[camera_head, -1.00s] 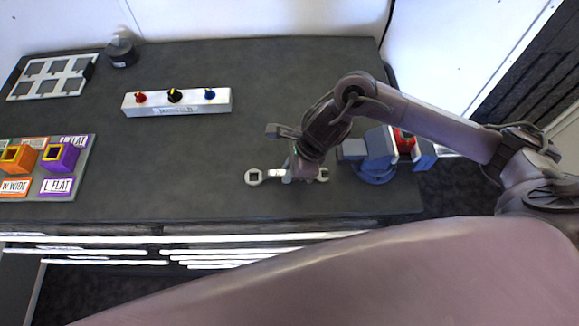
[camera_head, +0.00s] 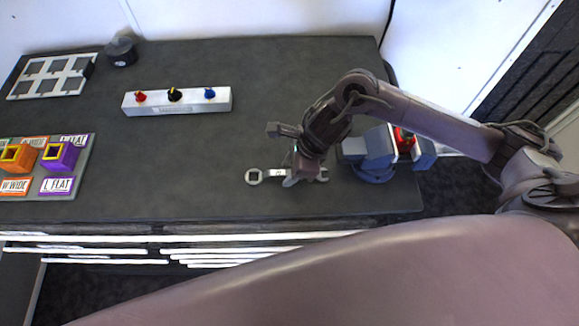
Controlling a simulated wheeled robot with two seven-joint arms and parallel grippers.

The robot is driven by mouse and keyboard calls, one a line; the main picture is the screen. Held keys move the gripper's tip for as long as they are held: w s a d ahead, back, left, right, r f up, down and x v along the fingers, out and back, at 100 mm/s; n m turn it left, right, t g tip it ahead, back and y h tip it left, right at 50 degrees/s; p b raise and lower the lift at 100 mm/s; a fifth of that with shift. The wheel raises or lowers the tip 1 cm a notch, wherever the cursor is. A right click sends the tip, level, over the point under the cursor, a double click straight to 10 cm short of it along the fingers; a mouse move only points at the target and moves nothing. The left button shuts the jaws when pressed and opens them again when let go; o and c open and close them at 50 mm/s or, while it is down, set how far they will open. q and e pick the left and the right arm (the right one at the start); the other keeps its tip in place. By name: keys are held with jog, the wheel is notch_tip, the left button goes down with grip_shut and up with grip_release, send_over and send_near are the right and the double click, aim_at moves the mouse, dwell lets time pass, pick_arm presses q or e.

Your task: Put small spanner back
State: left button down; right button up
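A light grey spanner (camera_head: 255,177) lies along the front part of the dark worktop, its ring end to the left and its other end at the right. A small pale label shows on its handle. My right gripper (camera_head: 300,178) points down over the spanner's middle and right part and hides some of it. Its fingers are at the spanner, but I cannot tell whether they are closed on it. My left gripper is not in view.
A grey-blue vise (camera_head: 376,150) with a red part stands right of my gripper. A white block with coloured knobs (camera_head: 177,102), a grey slotted tray (camera_head: 45,88), a dark round object (camera_head: 121,52) and a board with orange and purple blocks (camera_head: 80,188) are elsewhere. The worktop's middle (camera_head: 190,150) is clear.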

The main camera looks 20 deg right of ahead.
jog(key=b+v, duration=0.1)
jog(key=v, duration=1)
jog(key=shift+r, duration=0.4)
jog(key=shift+d, duration=0.1)
